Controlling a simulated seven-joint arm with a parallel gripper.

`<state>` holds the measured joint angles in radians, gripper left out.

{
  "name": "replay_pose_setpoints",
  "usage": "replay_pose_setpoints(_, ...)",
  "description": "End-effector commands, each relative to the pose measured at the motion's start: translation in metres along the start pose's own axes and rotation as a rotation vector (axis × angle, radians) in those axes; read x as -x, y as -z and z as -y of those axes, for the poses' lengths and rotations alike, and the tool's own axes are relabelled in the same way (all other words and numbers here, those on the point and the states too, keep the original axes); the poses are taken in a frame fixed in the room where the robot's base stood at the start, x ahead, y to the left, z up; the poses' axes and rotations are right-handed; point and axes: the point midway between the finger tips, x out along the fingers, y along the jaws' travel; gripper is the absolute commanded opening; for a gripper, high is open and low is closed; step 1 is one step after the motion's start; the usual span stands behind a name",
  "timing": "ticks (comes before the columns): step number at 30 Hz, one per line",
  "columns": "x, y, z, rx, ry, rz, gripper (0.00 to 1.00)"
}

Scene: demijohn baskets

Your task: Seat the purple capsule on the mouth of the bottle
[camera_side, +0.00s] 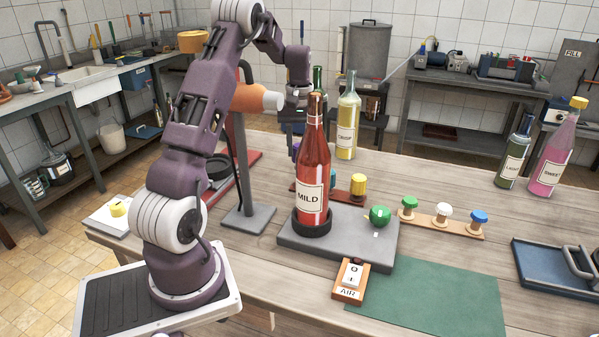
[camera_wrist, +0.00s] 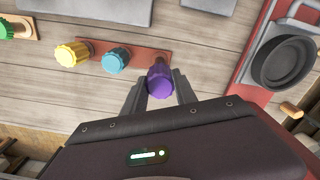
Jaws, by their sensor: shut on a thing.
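The red bottle labelled MILD (camera_side: 313,165) stands upright in a dark ring on a grey base plate (camera_side: 350,246). Its mouth (camera_side: 317,95) is at the top of the narrow neck. My gripper (camera_side: 294,141) is behind and left of the bottle, below mouth height and partly hidden by it. In the wrist view my gripper (camera_wrist: 160,94) is shut on the purple capsule (camera_wrist: 159,80), which sits between the two fingers. In the side view a sliver of the purple capsule (camera_side: 295,150) shows left of the bottle, seemingly above the reddish strip (camera_side: 340,194).
A yellow capsule (camera_side: 358,185) and a teal capsule (camera_wrist: 116,61) sit on the strip. A second strip (camera_side: 462,231) holds green, white and blue capsules. A green knob (camera_side: 379,215) and an AIR switch box (camera_side: 350,280) are near the plate. A yellow bottle (camera_side: 348,120) stands behind.

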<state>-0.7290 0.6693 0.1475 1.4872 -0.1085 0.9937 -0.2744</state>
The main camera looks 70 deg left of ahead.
Motion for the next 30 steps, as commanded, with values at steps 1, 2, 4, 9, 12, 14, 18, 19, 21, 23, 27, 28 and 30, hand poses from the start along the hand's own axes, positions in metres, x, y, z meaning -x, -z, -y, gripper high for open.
replay_pose_setpoints(1,-0.007,-0.001,0.0,0.0,0.001,0.003,0.0)
replay_pose_setpoints(2,-0.012,-0.001,0.0,0.0,0.0,0.002,0.0)
replay_pose_setpoints(4,-0.027,-0.001,0.0,0.0,0.001,0.004,0.0)
replay_pose_setpoints(9,-0.056,-0.001,0.0,0.0,0.0,0.002,0.0)
replay_pose_setpoints(12,-0.058,0.0,0.0,-0.001,-0.001,-0.001,0.0)
replay_pose_setpoints(14,-0.058,0.0,0.0,-0.001,-0.001,-0.001,0.0)
replay_pose_setpoints(18,-0.059,0.0,0.0,-0.001,-0.001,-0.001,0.0)
replay_pose_setpoints(19,-0.06,0.0,0.0,-0.001,-0.001,-0.001,0.0)
replay_pose_setpoints(21,-0.062,0.0,0.0,-0.001,-0.001,-0.001,0.0)
replay_pose_setpoints(23,-0.062,0.0,0.0,-0.001,-0.001,-0.001,0.42)
replay_pose_setpoints(27,-0.062,0.0,0.0,-0.001,-0.001,-0.001,0.56)
replay_pose_setpoints(28,-0.062,0.0,0.0,-0.001,-0.001,-0.001,0.56)
replay_pose_setpoints(30,-0.062,0.0,0.0,-0.001,-0.001,-0.001,0.56)
